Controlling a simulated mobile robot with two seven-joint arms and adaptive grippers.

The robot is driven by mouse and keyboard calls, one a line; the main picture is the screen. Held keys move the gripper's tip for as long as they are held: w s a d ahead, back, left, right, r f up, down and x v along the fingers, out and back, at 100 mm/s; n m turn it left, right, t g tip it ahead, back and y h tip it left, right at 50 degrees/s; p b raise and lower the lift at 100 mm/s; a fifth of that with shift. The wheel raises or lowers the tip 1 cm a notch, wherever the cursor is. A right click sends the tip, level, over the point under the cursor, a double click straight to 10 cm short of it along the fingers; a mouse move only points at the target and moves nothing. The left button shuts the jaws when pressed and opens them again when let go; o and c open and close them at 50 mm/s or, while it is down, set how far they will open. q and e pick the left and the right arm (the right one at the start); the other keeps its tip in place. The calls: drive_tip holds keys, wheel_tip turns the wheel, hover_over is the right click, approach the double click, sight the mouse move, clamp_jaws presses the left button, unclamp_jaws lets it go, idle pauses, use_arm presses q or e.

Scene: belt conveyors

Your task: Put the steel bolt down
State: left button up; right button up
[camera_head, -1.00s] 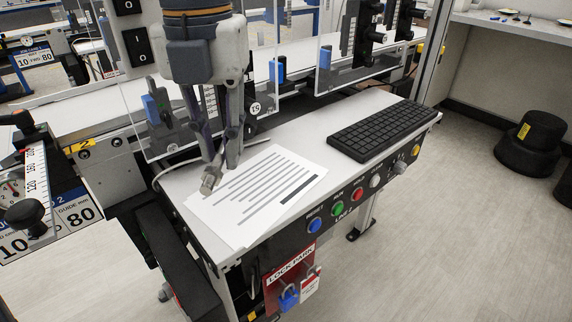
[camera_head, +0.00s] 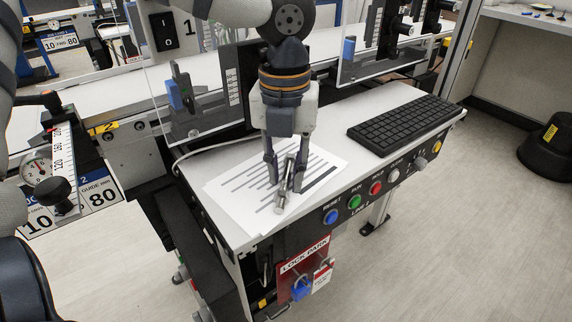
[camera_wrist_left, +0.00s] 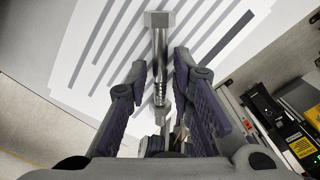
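My right gripper is not in view.
A black keyboard (camera_head: 406,124) sits right of the sheet. Coloured push buttons (camera_head: 355,201) line the console's front. A clear guard panel (camera_head: 200,95) and the conveyor stand behind. A red lock board (camera_head: 297,276) hangs below the front edge.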

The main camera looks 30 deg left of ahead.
sight(285, 173)
use_arm(q)
drive_tip(key=shift+o, duration=0.9)
wheel_tip(285, 173, up, 12)
drive_tip(key=shift+r, duration=0.2)
